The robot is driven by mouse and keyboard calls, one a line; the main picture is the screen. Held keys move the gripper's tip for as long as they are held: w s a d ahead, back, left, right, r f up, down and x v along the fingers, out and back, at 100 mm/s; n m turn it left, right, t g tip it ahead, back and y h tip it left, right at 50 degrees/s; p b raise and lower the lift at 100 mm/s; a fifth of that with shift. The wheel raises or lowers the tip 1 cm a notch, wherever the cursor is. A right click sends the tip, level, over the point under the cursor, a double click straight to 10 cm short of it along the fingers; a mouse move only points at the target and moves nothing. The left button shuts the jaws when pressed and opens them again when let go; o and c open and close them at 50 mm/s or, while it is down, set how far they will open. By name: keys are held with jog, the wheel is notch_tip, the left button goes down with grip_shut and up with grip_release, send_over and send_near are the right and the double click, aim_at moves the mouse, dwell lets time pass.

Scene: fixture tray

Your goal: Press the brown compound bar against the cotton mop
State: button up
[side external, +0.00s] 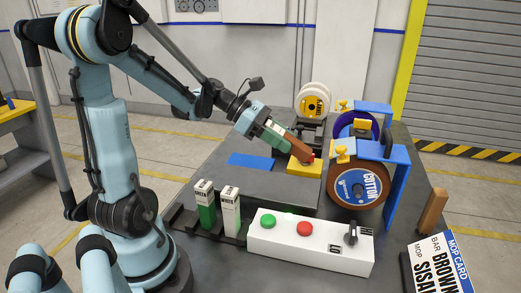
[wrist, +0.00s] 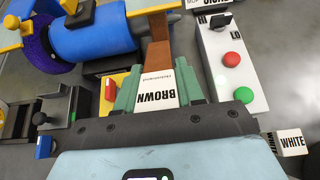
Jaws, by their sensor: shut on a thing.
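My gripper (side external: 281,134) is shut on the brown compound bar (side external: 299,147). In the wrist view the bar (wrist: 160,58) sticks out from the green jaws, its white label reading BROWN. The cotton mop (side external: 341,190) is a wheel with a brown rim and a blue COTTON label, at the right of the side view. The bar's free end is up and left of this wheel and looks apart from it. I cannot make out the cotton mop in the wrist view.
A purple wheel (side external: 345,124) and a white wheel (side external: 313,99) stand behind. A yellow block (side external: 304,168) is below the bar. A white control box (side external: 310,246) with green and red buttons is in front. Green and white bars stand left. A card (side external: 438,266) reads BROWN, SISAL.

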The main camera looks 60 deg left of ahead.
jog(key=shift+s+a, duration=0.4)
jog(key=shift+r, duration=4.05)
